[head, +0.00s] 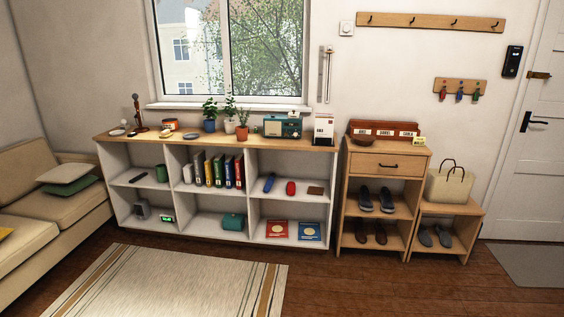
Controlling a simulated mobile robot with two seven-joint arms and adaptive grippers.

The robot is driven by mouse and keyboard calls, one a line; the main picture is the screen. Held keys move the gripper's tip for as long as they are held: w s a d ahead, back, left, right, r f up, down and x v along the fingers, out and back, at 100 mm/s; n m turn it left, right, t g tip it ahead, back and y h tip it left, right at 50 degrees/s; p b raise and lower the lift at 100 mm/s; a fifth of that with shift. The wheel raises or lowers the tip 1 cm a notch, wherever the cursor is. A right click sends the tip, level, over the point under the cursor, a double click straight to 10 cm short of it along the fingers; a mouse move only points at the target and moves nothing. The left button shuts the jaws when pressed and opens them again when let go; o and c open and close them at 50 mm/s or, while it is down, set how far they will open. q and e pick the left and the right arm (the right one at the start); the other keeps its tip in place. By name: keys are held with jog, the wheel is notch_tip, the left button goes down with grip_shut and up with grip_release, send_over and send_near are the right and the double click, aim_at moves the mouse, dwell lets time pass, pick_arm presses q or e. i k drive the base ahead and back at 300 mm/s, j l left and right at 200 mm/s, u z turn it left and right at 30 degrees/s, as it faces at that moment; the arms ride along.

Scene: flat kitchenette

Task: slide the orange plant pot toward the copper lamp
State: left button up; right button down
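An orange plant pot (242,132) with a small green plant stands upright on the wooden top of the long white shelf unit, right of the middle. A white pot (230,126) and a blue pot (209,125), both with plants, stand just left of it. A slim, dark coppery upright object (137,112) stands near the left end of the same top; it may be the copper lamp, but it is too small to be certain. Neither of my grippers is in view.
Between the pots and the slim object are a small dish (191,137) and an orange-and-dark container (170,124). A teal radio (283,127) stands right of the orange pot. A striped rug (175,285) lies before the shelf unit (215,200); a sofa (50,215) is at left.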

aim_at(241, 132)
jog(key=i+u, duration=0.15)
jog(key=i, duration=0.55)
jog(key=i+l+u, duration=0.15)
jog(key=i, duration=0.55)
jog(key=l, duration=0.1)
